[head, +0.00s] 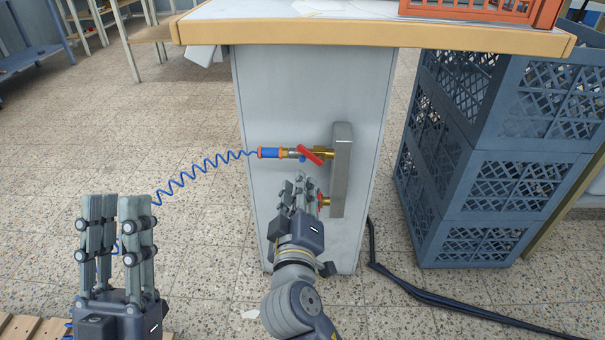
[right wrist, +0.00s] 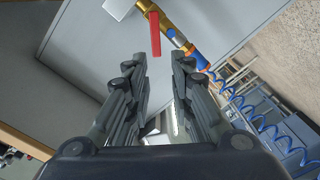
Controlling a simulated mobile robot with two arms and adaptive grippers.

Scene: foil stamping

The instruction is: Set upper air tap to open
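The upper air tap is a brass valve with a red lever (head: 310,154), set on the left side of a grey metal manifold (head: 341,170). The lever lies at a slant across the brass body. A lower tap with a red lever (head: 324,200) sits below, partly hidden by my right gripper. My right gripper (head: 300,180) is open and empty, pointing toward the panel below the upper tap. In the right wrist view, the red lever (right wrist: 155,35) shows just beyond the parted fingertips (right wrist: 162,60). My left gripper (head: 116,200) is open and empty at lower left.
A blue coiled hose (head: 200,168) runs left from the upper tap's blue and orange coupling (head: 270,153). The workbench top (head: 300,35) overhangs the grey panel (head: 270,90). Blue crates (head: 470,210) stand at right, and a black cable (head: 420,293) lies on the floor.

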